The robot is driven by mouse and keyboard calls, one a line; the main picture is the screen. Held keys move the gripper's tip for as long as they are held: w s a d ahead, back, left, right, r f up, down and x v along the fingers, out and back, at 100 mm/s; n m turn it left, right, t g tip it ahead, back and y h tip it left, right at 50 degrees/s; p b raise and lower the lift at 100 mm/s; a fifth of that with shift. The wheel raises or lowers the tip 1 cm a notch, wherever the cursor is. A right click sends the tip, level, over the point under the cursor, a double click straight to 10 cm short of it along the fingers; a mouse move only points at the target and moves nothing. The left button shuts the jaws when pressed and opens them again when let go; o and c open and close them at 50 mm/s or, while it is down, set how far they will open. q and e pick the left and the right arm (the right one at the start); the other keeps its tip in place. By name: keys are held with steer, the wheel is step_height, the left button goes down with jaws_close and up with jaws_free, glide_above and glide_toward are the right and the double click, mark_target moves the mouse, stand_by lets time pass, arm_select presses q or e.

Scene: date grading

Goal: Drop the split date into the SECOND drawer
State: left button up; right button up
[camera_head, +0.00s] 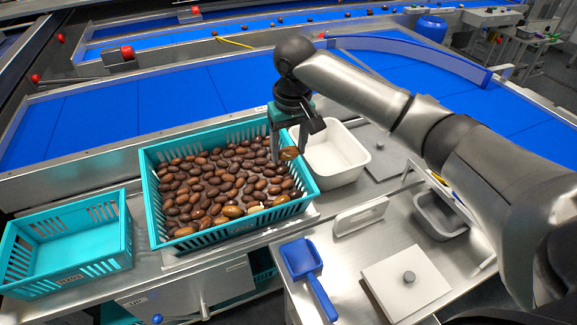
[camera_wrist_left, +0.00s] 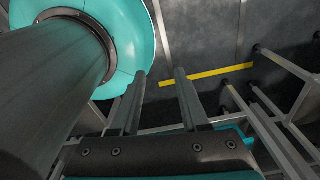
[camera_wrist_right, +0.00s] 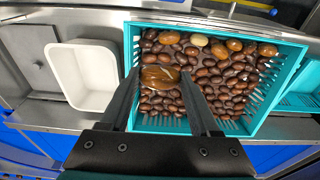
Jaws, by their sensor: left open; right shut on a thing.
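A glossy brown date (camera_wrist_right: 160,79) with a pale mark sits between the fingertips of my right gripper (camera_wrist_right: 160,74). In the head view the right gripper (camera_head: 288,149) holds this date (camera_head: 289,154) over the right end of the large teal crate (camera_head: 152,200) full of dates. I cannot tell for sure whether the held date is split. A steel front (camera_head: 190,290) with small labels lies below the crates; I cannot read which part is the second drawer. My left gripper (camera_wrist_left: 155,95) is open and empty in the left wrist view, away from the crates.
A smaller, empty teal crate (camera_head: 70,240) stands at the left. A white tub (camera_head: 332,152) is right of the large crate. A blue scoop (camera_head: 303,260), a steel-knobbed lid (camera_head: 408,284) and a grey bin (camera_head: 440,215) are on the right bench. Blue belts run behind.

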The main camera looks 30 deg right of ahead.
mark_target(287, 147)
steer(key=shift+r, duration=1.8)
